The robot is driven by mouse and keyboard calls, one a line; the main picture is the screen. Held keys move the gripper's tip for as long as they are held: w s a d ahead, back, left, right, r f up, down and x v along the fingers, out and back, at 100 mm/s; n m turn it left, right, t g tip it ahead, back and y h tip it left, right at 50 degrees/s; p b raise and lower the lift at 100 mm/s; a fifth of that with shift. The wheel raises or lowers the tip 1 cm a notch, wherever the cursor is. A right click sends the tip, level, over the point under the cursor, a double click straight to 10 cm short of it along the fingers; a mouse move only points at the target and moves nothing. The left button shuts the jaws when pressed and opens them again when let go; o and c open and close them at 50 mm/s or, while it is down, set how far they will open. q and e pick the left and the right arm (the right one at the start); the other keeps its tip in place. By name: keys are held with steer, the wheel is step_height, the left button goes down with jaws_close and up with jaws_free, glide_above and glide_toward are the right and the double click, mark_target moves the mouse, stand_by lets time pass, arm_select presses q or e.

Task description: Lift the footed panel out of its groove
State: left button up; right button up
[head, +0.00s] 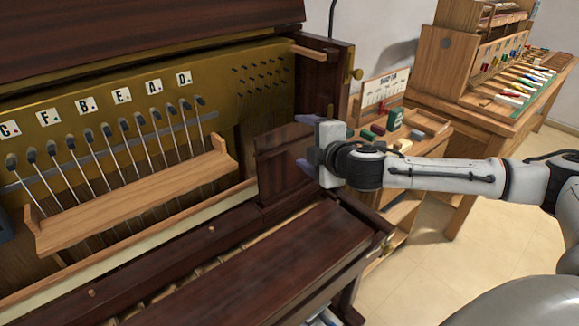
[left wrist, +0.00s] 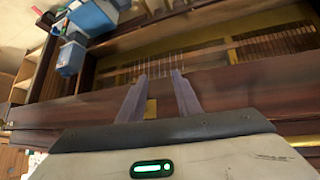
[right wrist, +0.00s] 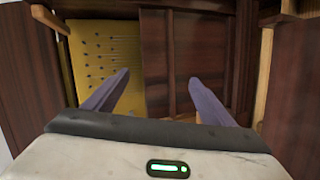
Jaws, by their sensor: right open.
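The footed panel looks to be the small dark reddish-brown wooden panel (head: 282,165) standing upright at the right end of the piano's key area. My right gripper (head: 309,142) is at the panel's right edge with its fingers pointing left. In the right wrist view the fingers are spread wide, with dark wood (right wrist: 198,65) ahead between them. I cannot tell whether they touch it. The panel's feet and groove are hidden. My left gripper (left wrist: 158,85) shows only in the left wrist view, open and empty, over dark piano casework.
A wooden rail (head: 140,195) runs below several hammers on the brass plate (head: 150,85). A dark lid (head: 240,260) lies in front. The case's right side post (head: 328,75) is close behind my right gripper. A side table with small blocks (head: 395,118) stands right.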

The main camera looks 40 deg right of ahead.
mark_target(291, 135)
steer(key=p+x, duration=0.1)
steer(key=x, duration=0.3)
steer(key=shift+w+r, duration=0.15)
steer(key=shift+w, duration=0.35)
arm_select(q)
steer(key=shift+w+r, duration=0.5)
steer(key=shift+r, duration=0.35)
arm_select(e)
steer(key=shift+w+f, duration=0.15)
steer(key=shift+f, duration=0.05)
